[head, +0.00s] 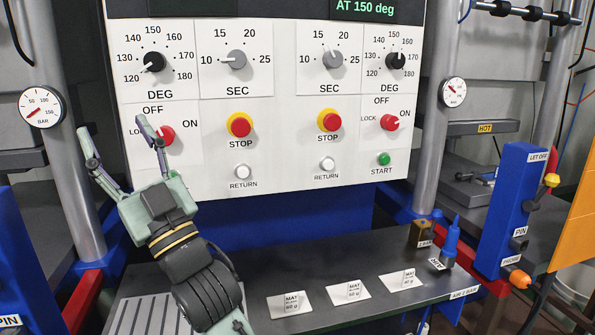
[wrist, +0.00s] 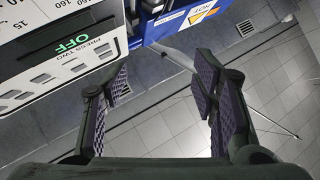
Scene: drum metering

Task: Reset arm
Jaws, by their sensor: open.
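My gripper (head: 115,149) is raised in front of the left part of the white control panel (head: 268,128) in the head view. Its fingers are spread apart with nothing between them. One fingertip overlaps the left red OFF/ON switch (head: 164,136) in the picture; I cannot tell whether they touch. In the wrist view my gripper (wrist: 160,88) is open and empty, with grey floor tiles showing between its fingers. The wrist view also shows part of a panel with a green OFF display (wrist: 72,44) at upper left.
A dark bench (head: 330,262) below the panel carries several white MAT cards (head: 290,304), a brown block (head: 422,233) and a blue tool (head: 450,242). Metal columns (head: 62,120) stand at both sides. A blue post (head: 512,205) with a yellow-knobbed lever is at right.

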